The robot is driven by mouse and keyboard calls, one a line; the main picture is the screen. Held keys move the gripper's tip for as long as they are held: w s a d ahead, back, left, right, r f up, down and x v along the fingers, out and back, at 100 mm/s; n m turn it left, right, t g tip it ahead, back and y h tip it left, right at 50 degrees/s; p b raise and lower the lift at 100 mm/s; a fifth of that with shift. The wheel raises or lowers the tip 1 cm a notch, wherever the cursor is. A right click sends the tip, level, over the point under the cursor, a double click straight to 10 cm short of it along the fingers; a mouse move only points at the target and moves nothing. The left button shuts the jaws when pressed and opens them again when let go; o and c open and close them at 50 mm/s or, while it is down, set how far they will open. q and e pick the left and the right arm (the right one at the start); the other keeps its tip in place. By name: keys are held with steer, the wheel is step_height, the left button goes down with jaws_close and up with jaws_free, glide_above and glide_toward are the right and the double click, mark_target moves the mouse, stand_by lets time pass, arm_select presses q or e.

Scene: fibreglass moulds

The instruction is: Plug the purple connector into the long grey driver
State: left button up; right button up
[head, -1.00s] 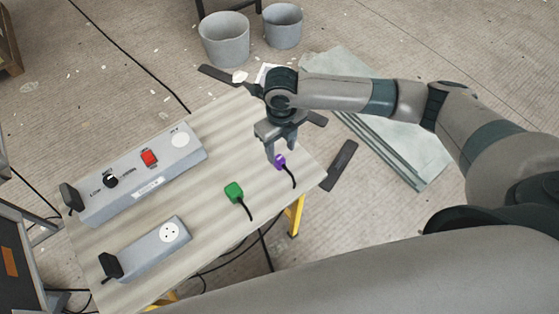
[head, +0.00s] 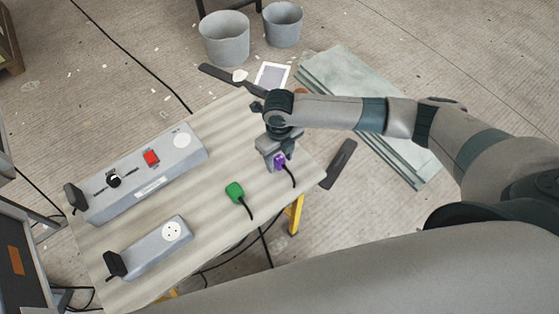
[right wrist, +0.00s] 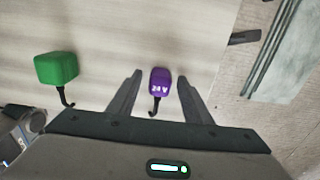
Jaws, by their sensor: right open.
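The purple connector (head: 280,160) lies at the right end of the table with its dark cable trailing toward the front edge. In the right wrist view the purple connector (right wrist: 159,82), marked "24 V", sits between the fingers of my right gripper (right wrist: 155,86), with a gap on each side. In the head view my right gripper (head: 277,163) is low over it, open. The long grey driver (head: 145,172) lies at the back left of the table, with a black knob, a red switch and a pale round face at its right end. My left gripper is out of view.
A green connector (head: 235,191) with a cable lies left of the purple one; it also shows in the right wrist view (right wrist: 57,69). A shorter grey box (head: 150,249) with a round socket lies at the front left. The table (head: 235,140) is bare between them.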

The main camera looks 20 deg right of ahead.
mark_target(283, 159)
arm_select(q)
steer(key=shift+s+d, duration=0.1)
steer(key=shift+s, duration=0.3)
arm_select(e)
steer(key=c, duration=1.1)
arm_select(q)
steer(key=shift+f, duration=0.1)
arm_select(e)
steer(key=shift+r, duration=0.1)
